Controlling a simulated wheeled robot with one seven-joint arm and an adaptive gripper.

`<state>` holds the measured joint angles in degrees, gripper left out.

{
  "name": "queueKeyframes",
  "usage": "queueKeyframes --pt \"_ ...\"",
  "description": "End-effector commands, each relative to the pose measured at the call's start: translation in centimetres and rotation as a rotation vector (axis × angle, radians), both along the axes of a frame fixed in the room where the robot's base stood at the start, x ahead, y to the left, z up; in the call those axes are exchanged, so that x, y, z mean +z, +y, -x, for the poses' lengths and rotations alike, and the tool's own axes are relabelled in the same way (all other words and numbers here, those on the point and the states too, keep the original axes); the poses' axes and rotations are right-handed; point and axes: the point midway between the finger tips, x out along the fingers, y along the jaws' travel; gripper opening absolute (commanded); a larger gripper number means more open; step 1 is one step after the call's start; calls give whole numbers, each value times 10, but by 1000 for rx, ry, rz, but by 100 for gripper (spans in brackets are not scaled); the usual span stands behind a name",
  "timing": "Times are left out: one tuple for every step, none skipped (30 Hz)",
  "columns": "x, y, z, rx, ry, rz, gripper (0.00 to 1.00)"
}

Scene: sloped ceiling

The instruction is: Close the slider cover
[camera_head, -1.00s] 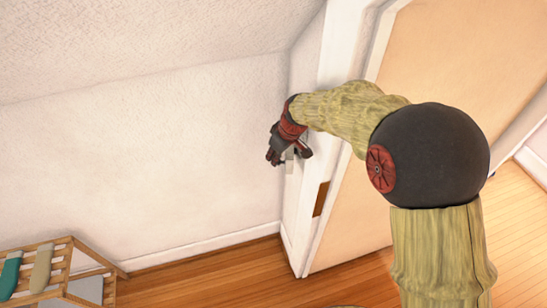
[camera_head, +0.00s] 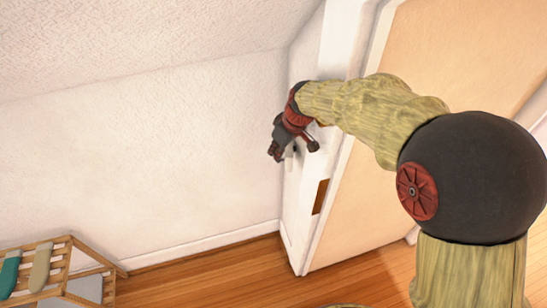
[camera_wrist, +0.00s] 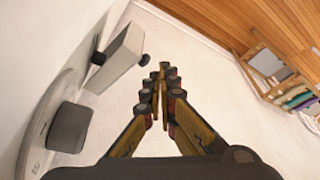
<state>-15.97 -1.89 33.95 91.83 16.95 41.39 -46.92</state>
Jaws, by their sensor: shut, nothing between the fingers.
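In the wrist view, a light grey box-shaped piece (camera_wrist: 119,58) with dark ends stands out from the white wall. Beside it is a round pale plate (camera_wrist: 43,125) with a thick black knob (camera_wrist: 69,127). I cannot tell which part is the slider cover. My gripper (camera_wrist: 162,78) is shut and empty, to the right of the grey piece and apart from it in the picture. In the head view my gripper (camera_head: 275,152) is close to the narrow wall by the door frame, with a small pale part just below it; the rest of the fixture is hidden.
A tan door (camera_head: 450,70) in a white frame (camera_head: 340,60) is right of the gripper. A wooden rack (camera_head: 65,262) with coloured cloths stands low at left. The ceiling slopes overhead. The wooden floor (camera_head: 220,280) between is clear.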

Motion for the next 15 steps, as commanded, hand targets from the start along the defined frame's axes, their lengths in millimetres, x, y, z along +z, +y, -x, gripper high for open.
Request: queueKeyframes --pt "11 -3 2 -1 -3 0 0" --pt "17 -5 3 -1 -3 0 0" --pt "25 -7 5 -1 -3 0 0" --pt "30 -8 6 -1 -2 0 0" --pt "35 -10 7 0 -2 1 0" --pt "41 -11 9 1 -1 1 0" --pt "45 -12 10 1 -1 1 0" --pt "49 -14 10 1 -2 0 0" --pt "54 -15 11 1 0 0 0" --pt "57 -16 12 0 1 1 0" --pt "59 -16 13 0 1 1 0" --pt "62 -17 13 0 1 1 0" --pt "63 -18 14 1 1 0 0" --pt "65 -17 15 2 1 1 0" --pt "66 -15 16 7 2 1 0"
